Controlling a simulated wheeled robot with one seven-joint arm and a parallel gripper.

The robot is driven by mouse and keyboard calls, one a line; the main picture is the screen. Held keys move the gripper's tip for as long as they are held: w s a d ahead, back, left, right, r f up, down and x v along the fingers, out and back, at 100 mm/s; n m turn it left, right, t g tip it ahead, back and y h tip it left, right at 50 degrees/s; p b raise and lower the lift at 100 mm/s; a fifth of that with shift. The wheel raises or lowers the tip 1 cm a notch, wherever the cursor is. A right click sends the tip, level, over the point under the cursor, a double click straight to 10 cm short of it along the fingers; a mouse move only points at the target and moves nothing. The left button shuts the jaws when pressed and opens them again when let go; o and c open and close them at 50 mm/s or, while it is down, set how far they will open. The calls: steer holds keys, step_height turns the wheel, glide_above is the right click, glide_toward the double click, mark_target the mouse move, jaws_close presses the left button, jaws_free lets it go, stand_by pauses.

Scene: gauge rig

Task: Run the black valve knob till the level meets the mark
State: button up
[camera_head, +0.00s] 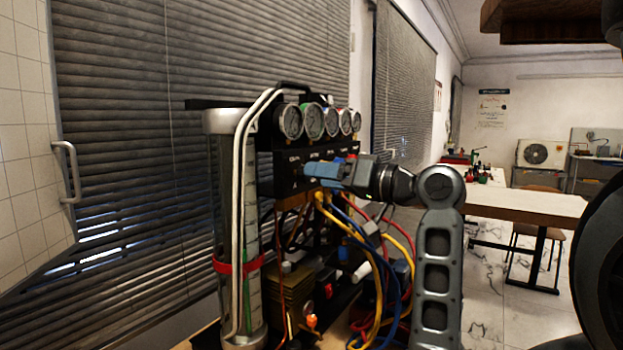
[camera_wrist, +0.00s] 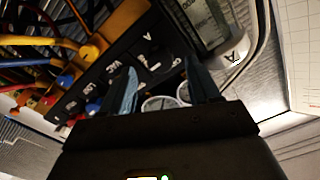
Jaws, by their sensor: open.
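The gauge rig's clear upright tube (camera_head: 222,180) stands at the left of the rig in the head view, with a red band (camera_head: 240,266) around its lower part. I cannot make out the liquid level in it. My gripper (camera_head: 310,174) is at the front of the black panel (camera_head: 287,166), its blue fingers pointing at it. In the wrist view my gripper (camera_wrist: 160,66) is open, with a dark round black knob (camera_wrist: 158,62) on the panel between the fingertips. I cannot tell whether the fingers touch it. In the head view my gripper hides the knob.
Several round gauges (camera_head: 290,122) sit above the panel. Yellow, blue and red hoses (camera_head: 378,270) hang below it, close under my arm. A silver pipe (camera_head: 240,190) runs in front of the tube. A white-topped table (camera_head: 525,203) stands far right.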

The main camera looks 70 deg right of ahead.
steer(key=shift+v, duration=1.65)
